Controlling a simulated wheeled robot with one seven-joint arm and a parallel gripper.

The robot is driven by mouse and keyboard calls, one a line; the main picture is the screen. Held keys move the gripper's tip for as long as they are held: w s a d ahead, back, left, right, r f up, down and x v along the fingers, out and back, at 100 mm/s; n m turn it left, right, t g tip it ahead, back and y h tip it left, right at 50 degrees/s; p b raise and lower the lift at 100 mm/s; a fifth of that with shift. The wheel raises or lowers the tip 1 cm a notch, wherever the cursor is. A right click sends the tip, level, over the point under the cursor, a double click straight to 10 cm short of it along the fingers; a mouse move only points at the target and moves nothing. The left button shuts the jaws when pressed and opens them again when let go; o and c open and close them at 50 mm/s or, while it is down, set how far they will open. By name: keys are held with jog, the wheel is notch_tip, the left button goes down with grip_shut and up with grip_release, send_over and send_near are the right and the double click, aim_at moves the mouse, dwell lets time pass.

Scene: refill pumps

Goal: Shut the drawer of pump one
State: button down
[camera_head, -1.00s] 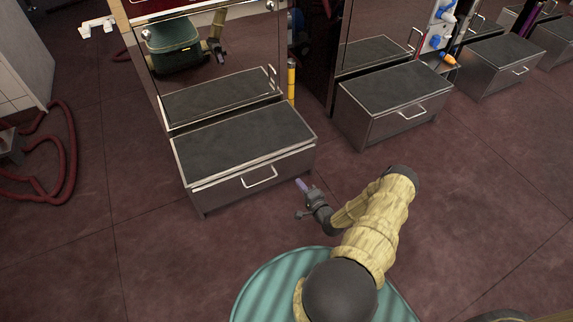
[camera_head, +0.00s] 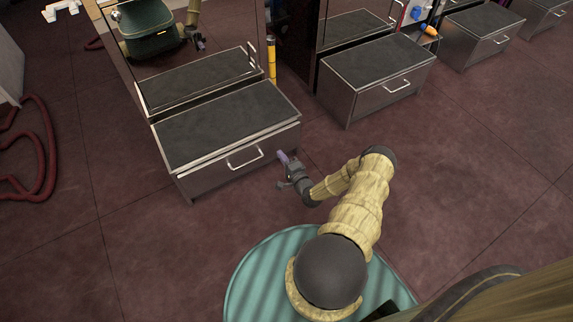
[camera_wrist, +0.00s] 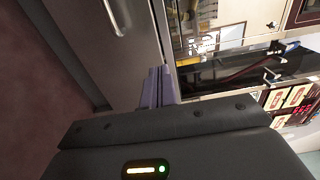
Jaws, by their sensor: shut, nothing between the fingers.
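The near pump has a low metal box with a dark top (camera_head: 220,125) at its foot. Its drawer front (camera_head: 215,175) faces me and has a bar handle (camera_head: 245,158). A pale strip runs along the front top edge; how far the drawer is out, I cannot tell. My gripper (camera_head: 284,157) is shut and empty, with its purple fingers at the right end of the drawer front. Contact is unclear. In the wrist view the shut fingers (camera_wrist: 158,88) point past the metal front (camera_wrist: 130,60), with the handle (camera_wrist: 114,18) at upper left.
A second metal box (camera_head: 375,75) stands to the right, with floor between. A yellow post (camera_head: 272,60) stands behind the near box's right corner. The mirror-like pump face reflects the box and my arm. Red hose (camera_head: 40,150) lies at far left. The front floor is clear.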

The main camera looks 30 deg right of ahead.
aim_at(268, 137)
jog(key=w+b, duration=0.3)
jog(key=w, duration=0.5)
jog(key=shift+w, duration=0.2)
